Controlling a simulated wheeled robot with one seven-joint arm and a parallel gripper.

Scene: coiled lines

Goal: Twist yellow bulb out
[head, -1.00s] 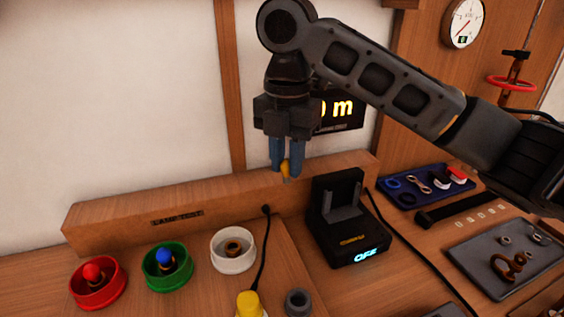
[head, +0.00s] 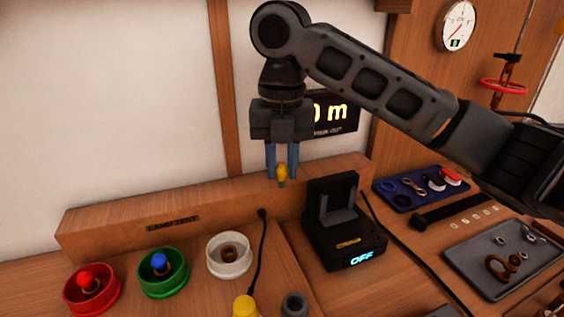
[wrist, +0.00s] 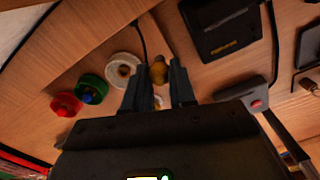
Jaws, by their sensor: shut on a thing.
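The yellow bulb (head: 282,172) is between the blue fingers of my gripper (head: 282,164), its base pointing down. My gripper is shut on it and holds it in the air, in front of the wooden ledge. In the wrist view the yellow bulb (wrist: 158,71) shows between the fingertips (wrist: 159,84). The white ring holder (head: 229,255) stands lower left of the gripper, with an empty brown socket (head: 229,252) in its middle. The bulb is clear of this socket.
A red bulb (head: 85,279) sits in a red ring and a blue bulb (head: 159,262) in a green ring. A black device (head: 345,237) showing OFF stands right of the white ring. A yellow-topped object (head: 245,306) and a grey ring (head: 294,304) are in front. Trays lie at the right.

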